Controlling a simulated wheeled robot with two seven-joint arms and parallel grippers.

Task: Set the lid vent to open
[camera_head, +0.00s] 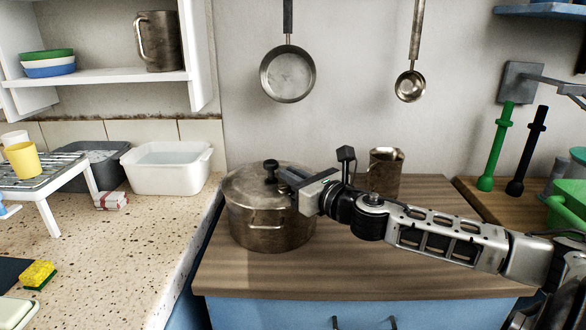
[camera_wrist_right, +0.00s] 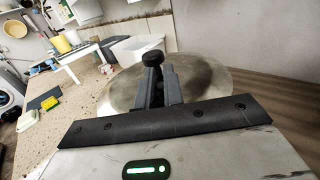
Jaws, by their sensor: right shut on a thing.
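A worn metal pot (camera_head: 268,230) stands on the wooden counter, with its lid (camera_head: 243,186) on top. A black knob (camera_head: 271,164) rises from the lid's middle; it also shows in the wrist view (camera_wrist_right: 153,57). My right gripper (camera_head: 284,177) reaches in from the right, low over the lid beside the knob. In the wrist view its fingers (camera_wrist_right: 160,82) are close together just in front of the knob, shut on a small part at the lid, taken as the lid vent. The fingers hide this part, so its setting cannot be seen. My left gripper is not in view.
A brown metal mug (camera_head: 386,170) stands behind my right forearm. A pan (camera_head: 288,75) and a ladle (camera_head: 410,85) hang on the wall above. A white basin (camera_head: 168,170) stands on the speckled counter at left. The wooden counter (camera_head: 350,270) in front is clear.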

